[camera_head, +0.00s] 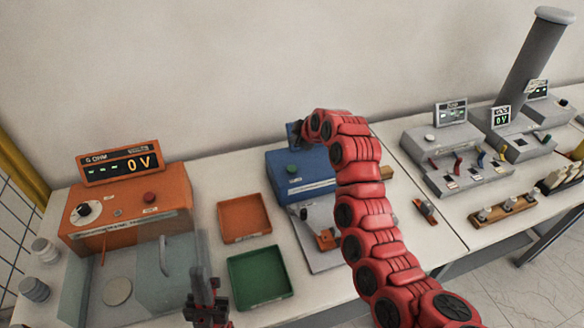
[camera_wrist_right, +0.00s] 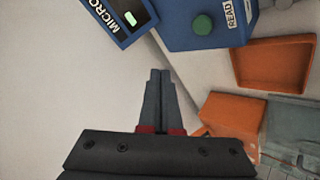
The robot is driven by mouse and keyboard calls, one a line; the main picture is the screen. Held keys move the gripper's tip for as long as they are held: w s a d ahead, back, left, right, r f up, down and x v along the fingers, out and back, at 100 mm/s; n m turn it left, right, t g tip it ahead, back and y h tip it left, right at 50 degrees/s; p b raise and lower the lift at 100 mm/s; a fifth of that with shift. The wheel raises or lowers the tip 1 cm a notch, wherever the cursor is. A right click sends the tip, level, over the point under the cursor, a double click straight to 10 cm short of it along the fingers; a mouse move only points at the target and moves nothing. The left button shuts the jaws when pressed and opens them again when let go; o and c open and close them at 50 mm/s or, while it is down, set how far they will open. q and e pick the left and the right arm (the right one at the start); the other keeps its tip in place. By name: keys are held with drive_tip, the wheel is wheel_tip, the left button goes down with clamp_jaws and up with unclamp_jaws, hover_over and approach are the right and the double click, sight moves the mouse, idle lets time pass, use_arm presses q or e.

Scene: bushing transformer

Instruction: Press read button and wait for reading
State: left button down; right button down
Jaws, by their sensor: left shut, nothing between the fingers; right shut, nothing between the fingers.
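The blue instrument box (camera_head: 305,182) stands mid-table in the head view, with a round green button (camera_head: 292,169) on its top. In the right wrist view, the green button (camera_wrist_right: 203,25) sits beside a READ label (camera_wrist_right: 230,14). A blue panel marked MICRO (camera_wrist_right: 112,22) has a small lit display, too small to read. My right gripper (camera_wrist_right: 158,72) is shut and empty, its tips apart from the button; in the head view it is by the box's back edge, largely hidden by my red arm. My left gripper (camera_head: 203,250) is shut and empty at the lower left.
An orange tester (camera_head: 130,205) reading 0 V stands left. An orange tray (camera_head: 244,218) and a green tray (camera_head: 260,277) lie between it and the blue box. Grey instruments (camera_head: 455,155) and a wooden rack (camera_head: 503,210) stand right. The wall is close behind.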

drive_tip(key=f, duration=0.1)
drive_tip(key=p, duration=0.2)
hover_over(294, 170)
wheel_tip(294, 170, down, 5)
drive_tip(key=shift+s, duration=0.1)
drive_tip(key=shift+f+b, duration=0.75)
drive_tip(key=shift+b, duration=0.05)
drive_tip(key=shift+f+b, duration=0.35)
drive_tip(key=shift+f, duration=0.15)
drive_tip(key=shift+r, duration=0.1)
idle(0.7)
drive_tip(key=shift+f+b, duration=0.5)
drive_tip(key=shift+b, duration=0.2)
